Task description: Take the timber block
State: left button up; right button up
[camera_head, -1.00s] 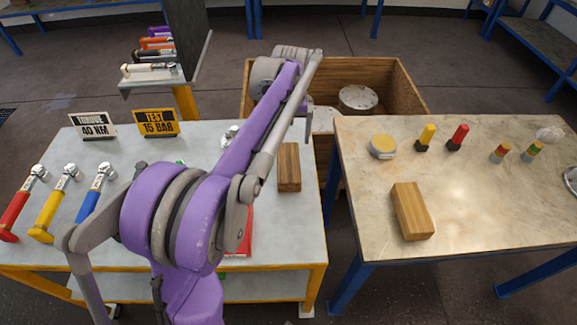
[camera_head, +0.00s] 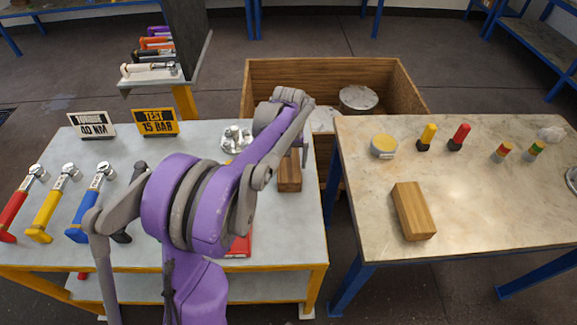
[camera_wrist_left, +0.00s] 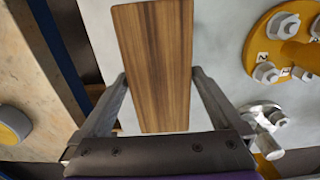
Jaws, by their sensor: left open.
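A brown striped timber block (camera_head: 289,180) stands near the right edge of the grey table; its upper end is partly hidden by my arm. My left gripper (camera_head: 296,152) is open above this block. In the left wrist view the block (camera_wrist_left: 155,45) fills the middle, and the fingers of my gripper (camera_wrist_left: 161,78) are on either side of its near part. I cannot tell whether they touch it. A second, lighter timber block (camera_head: 413,211) lies on the right-hand table, away from the gripper. My right gripper is not in view.
Red, yellow, blue and black-handled wrenches lie left on the grey table (camera_head: 150,252). A flanged part (camera_head: 236,139) stands beside my arm; a yellow flange (camera_wrist_left: 275,35) shows in the wrist view. A wooden crate (camera_head: 335,75) stands behind. A gap separates the tables.

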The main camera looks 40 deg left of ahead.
pick_arm(q)
jog(key=c, duration=1.4)
jog(key=shift+r, duration=0.15)
jog(key=shift+c, duration=0.2)
